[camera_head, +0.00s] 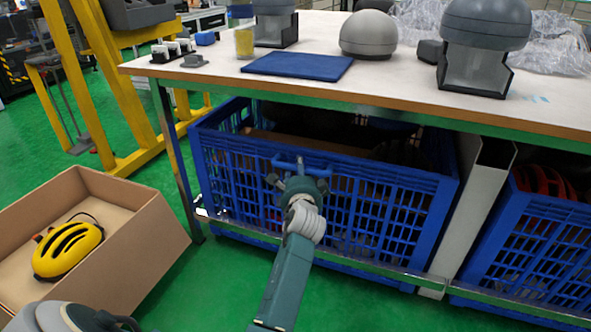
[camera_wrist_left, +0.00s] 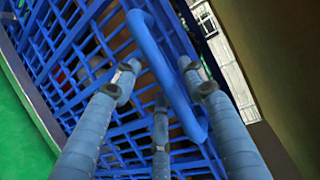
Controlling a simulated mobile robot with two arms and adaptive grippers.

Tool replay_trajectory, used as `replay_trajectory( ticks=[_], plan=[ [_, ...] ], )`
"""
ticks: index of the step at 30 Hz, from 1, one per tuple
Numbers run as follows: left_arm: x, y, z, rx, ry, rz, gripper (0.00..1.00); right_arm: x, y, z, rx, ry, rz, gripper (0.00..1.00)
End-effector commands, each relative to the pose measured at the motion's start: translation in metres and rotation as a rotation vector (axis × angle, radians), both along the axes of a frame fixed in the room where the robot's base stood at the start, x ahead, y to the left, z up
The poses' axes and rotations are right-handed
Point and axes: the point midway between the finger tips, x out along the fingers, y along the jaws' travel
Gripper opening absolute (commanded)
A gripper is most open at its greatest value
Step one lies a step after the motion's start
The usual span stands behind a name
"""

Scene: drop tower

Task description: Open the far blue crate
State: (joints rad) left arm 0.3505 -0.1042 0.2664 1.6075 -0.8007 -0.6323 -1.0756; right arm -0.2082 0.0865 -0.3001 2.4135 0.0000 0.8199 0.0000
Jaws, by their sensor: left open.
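A blue slatted crate (camera_head: 225,180) stands under the workbench in the head view, with its lattice front facing me. It has a blue bar handle (camera_head: 318,171) at the top of its front, which also shows in the left wrist view (camera_wrist_left: 158,50). My left gripper (camera_head: 292,182) is at this handle, with its fingers open. In the left wrist view the fingers (camera_wrist_left: 160,78) lie on both sides of the bar; I cannot tell whether they touch it. The crate's dark contents are mostly hidden. My right gripper is not in view.
A second blue crate (camera_head: 530,235) stands to the right, beyond a grey post (camera_head: 468,215). The workbench top (camera_head: 210,75) overhangs both crates. An open cardboard box (camera_head: 130,245) with a yellow helmet (camera_head: 68,249) stands left. Green floor is free between box and crate.

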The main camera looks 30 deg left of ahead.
Motion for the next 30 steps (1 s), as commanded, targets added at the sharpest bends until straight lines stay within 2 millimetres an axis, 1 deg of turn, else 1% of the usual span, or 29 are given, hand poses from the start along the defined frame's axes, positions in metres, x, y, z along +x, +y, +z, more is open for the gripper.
replay_trajectory(
  ticks=[11, 12, 14, 15, 18, 24, 28, 29, 30],
  plan=[
    [0.0002, -0.0016, -0.0005, -0.001, -0.001, 0.0, 0.42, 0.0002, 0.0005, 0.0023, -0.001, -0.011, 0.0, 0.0],
    [0.0002, -0.0016, -0.0005, 0.0, -0.001, 0.0, 0.38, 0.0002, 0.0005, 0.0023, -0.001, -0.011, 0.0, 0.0],
    [0.0001, -0.0016, -0.0006, -0.001, -0.001, 0.0, 0.26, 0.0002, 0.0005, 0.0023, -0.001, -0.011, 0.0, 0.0],
    [0.0001, -0.0016, -0.0006, -0.001, -0.001, 0.0, 0.18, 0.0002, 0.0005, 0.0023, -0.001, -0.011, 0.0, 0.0],
    [0.0002, -0.0015, -0.0007, 0.0, 0.0, 0.0, 0.0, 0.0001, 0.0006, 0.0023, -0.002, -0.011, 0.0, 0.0],
    [-0.0002, -0.0012, -0.0005, 0.0, 0.0, 0.0, 0.0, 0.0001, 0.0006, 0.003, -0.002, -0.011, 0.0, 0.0],
    [-0.0045, 0.0019, 0.0005, 0.001, 0.002, 0.001, 0.0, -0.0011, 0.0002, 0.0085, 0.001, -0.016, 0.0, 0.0],
    [-0.0064, 0.0034, 0.0008, 0.001, 0.003, 0.002, 0.0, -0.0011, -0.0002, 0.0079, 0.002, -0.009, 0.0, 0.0],
    [-0.0094, 0.0058, 0.0017, 0.002, 0.003, 0.002, 0.0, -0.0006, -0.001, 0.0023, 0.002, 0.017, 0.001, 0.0]
  ],
)
